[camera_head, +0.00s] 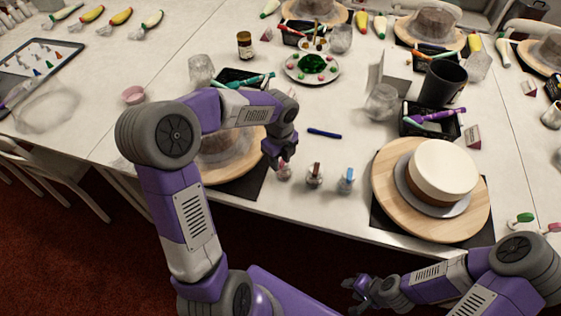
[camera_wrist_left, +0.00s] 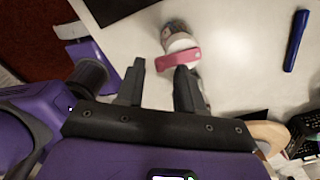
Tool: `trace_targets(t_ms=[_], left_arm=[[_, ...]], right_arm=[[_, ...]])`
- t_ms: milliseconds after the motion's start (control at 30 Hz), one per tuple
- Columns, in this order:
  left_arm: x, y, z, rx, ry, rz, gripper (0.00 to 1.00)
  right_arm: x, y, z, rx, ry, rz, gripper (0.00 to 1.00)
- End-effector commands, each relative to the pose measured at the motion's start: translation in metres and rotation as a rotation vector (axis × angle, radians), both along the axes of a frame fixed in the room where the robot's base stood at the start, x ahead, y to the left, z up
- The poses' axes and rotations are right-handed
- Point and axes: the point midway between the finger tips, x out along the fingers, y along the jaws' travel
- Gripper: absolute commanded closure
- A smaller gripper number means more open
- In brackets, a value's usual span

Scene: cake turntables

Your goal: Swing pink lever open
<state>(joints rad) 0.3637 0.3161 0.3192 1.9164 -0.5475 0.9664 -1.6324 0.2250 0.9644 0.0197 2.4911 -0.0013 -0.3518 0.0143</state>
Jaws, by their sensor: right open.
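The pink lever (camera_wrist_left: 180,58) sits across the top of a small clear jar with a white collar (camera_wrist_left: 177,40) in the left wrist view. In the head view this jar (camera_head: 284,172) is partly hidden under my left gripper (camera_head: 283,160). My left gripper (camera_wrist_left: 160,75) is open, its two fingers apart just short of the lever. The right-hand finger in the wrist view overlaps the lever's lower edge; I cannot tell whether they touch. My right gripper (camera_head: 362,292) is open and empty, low in front of the table edge.
A jar with a dark red top (camera_head: 315,176) and one with a blue top (camera_head: 346,180) stand to the right. A blue pen (camera_head: 324,133) lies behind them. A cake (camera_head: 443,168) on a wooden turntable (camera_head: 400,215) stands further right. The table's front edge is close.

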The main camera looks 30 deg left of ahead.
Motion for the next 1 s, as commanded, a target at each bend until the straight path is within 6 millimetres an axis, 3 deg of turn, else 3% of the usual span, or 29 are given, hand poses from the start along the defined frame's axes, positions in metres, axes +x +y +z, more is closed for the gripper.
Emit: trace_targets(t_ms=[333, 600, 1000], left_arm=[[0.0000, 0.0002, -0.0056, 0.001, 0.000, 0.001, 0.63], [0.0000, 0.0002, -0.0055, 0.001, 0.000, 0.001, 1.00], [0.0003, -0.0015, -0.0051, 0.001, 0.000, 0.032, 1.00]], right_arm=[[0.0003, 0.0001, -0.0018, 0.000, -0.001, 0.000, 0.57], [0.0003, 0.0001, -0.0018, 0.000, -0.001, 0.000, 0.57], [0.0003, 0.0001, -0.0006, 0.000, -0.001, 0.000, 0.57]])
